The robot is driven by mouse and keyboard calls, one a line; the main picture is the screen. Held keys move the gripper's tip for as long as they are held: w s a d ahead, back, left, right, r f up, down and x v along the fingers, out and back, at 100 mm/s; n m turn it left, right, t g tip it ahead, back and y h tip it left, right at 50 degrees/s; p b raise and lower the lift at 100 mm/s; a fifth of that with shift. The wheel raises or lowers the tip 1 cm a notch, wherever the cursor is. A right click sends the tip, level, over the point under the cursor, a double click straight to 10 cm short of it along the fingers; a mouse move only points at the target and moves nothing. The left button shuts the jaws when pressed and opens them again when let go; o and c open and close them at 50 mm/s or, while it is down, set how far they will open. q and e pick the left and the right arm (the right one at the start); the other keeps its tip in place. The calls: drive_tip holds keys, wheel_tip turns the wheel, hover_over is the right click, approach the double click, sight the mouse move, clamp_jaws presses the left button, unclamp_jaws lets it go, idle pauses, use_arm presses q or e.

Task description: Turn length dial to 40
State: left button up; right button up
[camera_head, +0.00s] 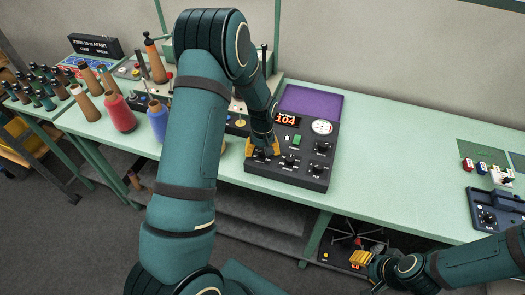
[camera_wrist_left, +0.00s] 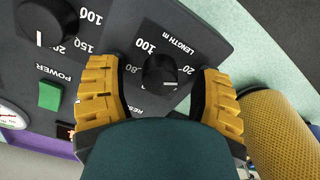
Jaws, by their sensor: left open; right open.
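The black length dial (camera_wrist_left: 160,73), under the label "LENGTH m", shows in the left wrist view. Its white mark is on the lower right of the knob, near the printed 20; I cannot read the exact setting. My left gripper (camera_head: 263,147) is over the front left of the black control box (camera_head: 313,180). Its two yellow fingers are open on either side of the dial, with visible gaps. In the head view this gripper hides the dial. My right gripper (camera_head: 362,258) is open and empty, low in front of the table.
The box carries a red display (camera_head: 286,120) reading 104, a green power switch (camera_head: 297,139), a gauge (camera_head: 322,127) and other knobs. Red (camera_head: 119,113) and blue (camera_head: 157,120) yarn cones stand left.

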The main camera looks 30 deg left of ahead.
use_arm(q)
clamp_jaws()
drive_tip(key=shift+m, duration=0.3)
drive_tip(key=shift+f+m+b, duration=0.1)
drive_tip(key=shift+m+b, duration=0.55)
drive_tip(key=shift+m, duration=0.35)
drive_tip(key=m+b, duration=0.1)
drive_tip(key=m, duration=0.2)
drive_tip(key=shift+m, duration=0.3)
drive_tip(key=m+b, duration=0.1)
drive_tip(key=m, duration=0.2)
drive_tip(key=shift+m, duration=1.2)
